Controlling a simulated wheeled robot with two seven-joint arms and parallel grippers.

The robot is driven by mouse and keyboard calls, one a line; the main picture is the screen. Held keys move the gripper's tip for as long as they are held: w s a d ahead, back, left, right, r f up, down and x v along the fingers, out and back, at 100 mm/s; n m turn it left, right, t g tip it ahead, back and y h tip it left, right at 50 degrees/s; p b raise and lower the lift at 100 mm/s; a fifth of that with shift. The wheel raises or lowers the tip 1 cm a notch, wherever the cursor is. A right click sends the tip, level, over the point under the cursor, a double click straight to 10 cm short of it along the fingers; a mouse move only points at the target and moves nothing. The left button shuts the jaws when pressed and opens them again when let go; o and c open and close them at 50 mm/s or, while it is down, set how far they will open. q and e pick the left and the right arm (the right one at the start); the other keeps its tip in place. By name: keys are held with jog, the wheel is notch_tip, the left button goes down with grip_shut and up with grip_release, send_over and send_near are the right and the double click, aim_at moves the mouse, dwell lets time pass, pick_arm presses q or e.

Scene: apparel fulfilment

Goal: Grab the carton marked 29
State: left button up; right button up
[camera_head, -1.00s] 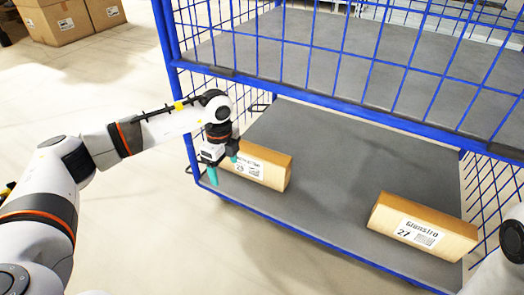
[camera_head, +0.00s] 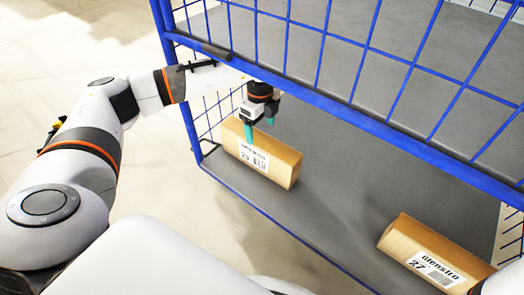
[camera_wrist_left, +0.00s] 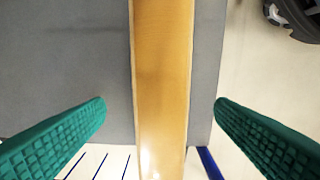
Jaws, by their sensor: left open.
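Two brown cartons lie on the grey lower shelf of a blue wire cart. The left carton (camera_head: 285,163) has a white label with a number too small to read surely. The right carton (camera_head: 420,245) has a label that reads 27. My left gripper (camera_head: 260,127) is open and points down over the left carton, its teal fingers at the carton's top. In the left wrist view the carton (camera_wrist_left: 162,75) runs between the two spread fingers (camera_wrist_left: 160,112), with a gap on each side. My right gripper is out of view.
The cart's upper shelf (camera_head: 310,50), with its blue front rail (camera_head: 350,118), is above and behind the left gripper. Blue mesh (camera_head: 213,115) closes the cart's left side. The lower shelf (camera_head: 345,195) is bare between the cartons.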

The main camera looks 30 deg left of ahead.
aim_at(259, 138)
pick_arm(q)
jog(key=shift+f, duration=0.5)
notch_tip(259, 138, down, 5)
jog(key=b, duration=0.5)
jog(key=shift+a, duration=0.15)
jog(key=shift+r, duration=0.1)
jog(key=shift+c, duration=0.4)
jog(key=c, duration=1.6)
jog(key=shift+r, duration=0.1)
